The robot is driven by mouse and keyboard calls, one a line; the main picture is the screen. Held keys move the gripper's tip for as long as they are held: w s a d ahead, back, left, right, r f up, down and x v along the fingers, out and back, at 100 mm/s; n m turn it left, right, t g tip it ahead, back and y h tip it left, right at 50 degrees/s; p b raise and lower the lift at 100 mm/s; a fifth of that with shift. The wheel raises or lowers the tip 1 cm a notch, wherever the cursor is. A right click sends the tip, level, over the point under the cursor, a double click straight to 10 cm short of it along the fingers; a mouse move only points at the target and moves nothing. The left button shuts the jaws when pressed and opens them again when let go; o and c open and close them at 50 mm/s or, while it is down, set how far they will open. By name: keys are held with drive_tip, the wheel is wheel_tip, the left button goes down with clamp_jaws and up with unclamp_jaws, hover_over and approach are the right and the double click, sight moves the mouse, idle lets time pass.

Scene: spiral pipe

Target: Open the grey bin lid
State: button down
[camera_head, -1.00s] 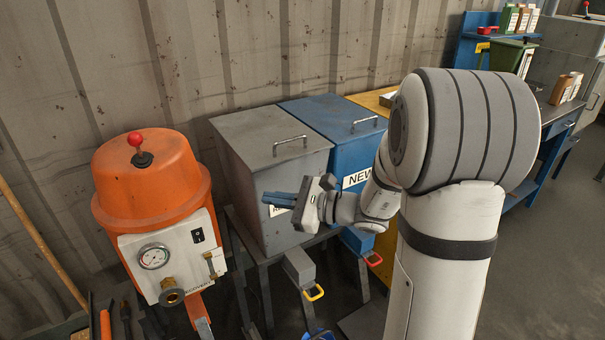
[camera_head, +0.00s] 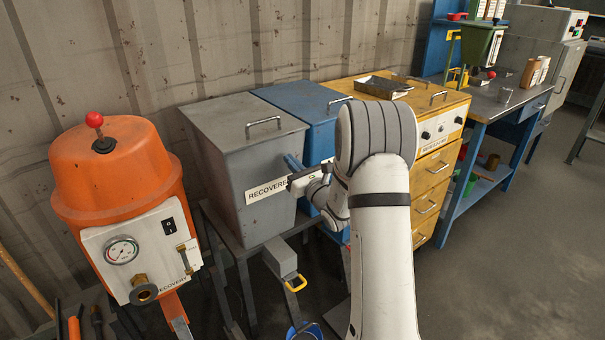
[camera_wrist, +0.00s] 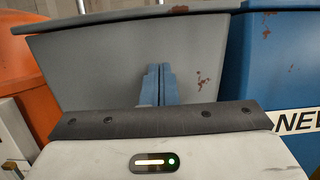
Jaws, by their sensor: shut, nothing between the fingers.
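The grey bin (camera_head: 240,190) has a "RECOVERED" label on its front, and its grey lid (camera_head: 225,112) lies closed on top. A metal bar handle (camera_head: 264,126) stands on the lid near its front edge. My gripper (camera_head: 290,161) is shut and empty in front of the bin's right front side, below the lid's rim. In the wrist view, my gripper's blue fingers (camera_wrist: 158,84) are together and point at the grey front face (camera_wrist: 90,70), under the lid's front edge (camera_wrist: 130,18). I cannot tell if they touch the bin.
A blue bin (camera_head: 315,110) stands close on the right, partly behind my arm. An orange tank (camera_head: 115,185) with a gauge panel is at the left. A grey chute box with a yellow handle (camera_head: 296,284) sits low in front. Drawers (camera_head: 430,190) stand further right.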

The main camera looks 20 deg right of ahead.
sight(282, 139)
drive_tip(key=shift+x, duration=0.95)
wheel_tip(282, 139, up, 4)
drive_tip(key=shift+s+f, duration=0.1)
drive_tip(key=shift+s, duration=0.1)
drive_tip(key=shift+d, duration=0.1)
drive_tip(key=shift+p, duration=0.3)
